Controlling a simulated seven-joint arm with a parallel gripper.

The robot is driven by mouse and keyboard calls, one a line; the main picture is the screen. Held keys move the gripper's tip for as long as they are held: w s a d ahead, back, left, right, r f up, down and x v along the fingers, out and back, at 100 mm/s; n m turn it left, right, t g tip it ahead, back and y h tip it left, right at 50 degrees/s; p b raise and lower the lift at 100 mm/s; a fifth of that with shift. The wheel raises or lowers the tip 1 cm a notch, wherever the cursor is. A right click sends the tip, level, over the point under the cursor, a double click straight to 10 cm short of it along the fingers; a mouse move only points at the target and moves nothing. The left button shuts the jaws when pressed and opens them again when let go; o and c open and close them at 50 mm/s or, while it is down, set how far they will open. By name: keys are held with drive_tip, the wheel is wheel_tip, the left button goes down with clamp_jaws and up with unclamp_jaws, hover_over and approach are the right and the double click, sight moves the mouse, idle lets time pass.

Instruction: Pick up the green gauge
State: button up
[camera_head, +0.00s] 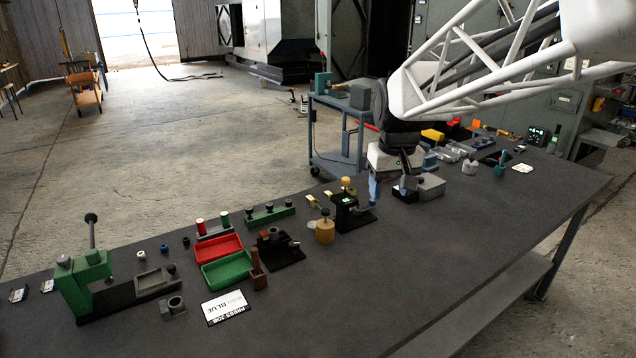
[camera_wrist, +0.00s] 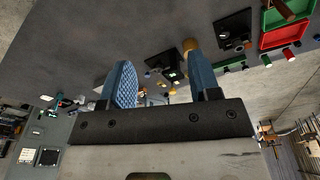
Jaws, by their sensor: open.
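A small green cylinder (camera_head: 224,217), which looks like the green gauge, stands upright beside a red cylinder (camera_head: 200,227) in a low holder behind the red tray. In the wrist view the green cylinder (camera_wrist: 266,60) shows near the upper right, with the red cylinder (camera_wrist: 288,54) next to it. My gripper (camera_head: 389,190) is over the right-centre of the bench, well to the right of the green cylinder. Its two blue fingers are apart in the wrist view (camera_wrist: 160,65), with nothing held between them.
A red tray (camera_head: 219,249) and a green tray (camera_head: 227,269) lie in front of the holder. A black fixture with a yellow knob (camera_head: 347,210) and a tan cylinder (camera_head: 325,231) stand between my gripper and the trays. A green press (camera_head: 85,285) is at left. The front right bench is clear.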

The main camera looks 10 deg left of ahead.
drive_tip(key=w+a+f+n, duration=0.2)
drive_tip(key=w+a, duration=0.6)
drive_tip(key=a, duration=0.2)
drive_tip(key=n+g, duration=0.2)
drive_tip(key=n, duration=0.3)
hover_over(224, 213)
wheel_tip(224, 213, down, 19)
drive_tip(key=shift+r, duration=0.1)
drive_tip(key=shift+f, duration=1.35)
drive_tip(key=shift+f, duration=0.1)
drive_tip(key=shift+f, duration=2.5)
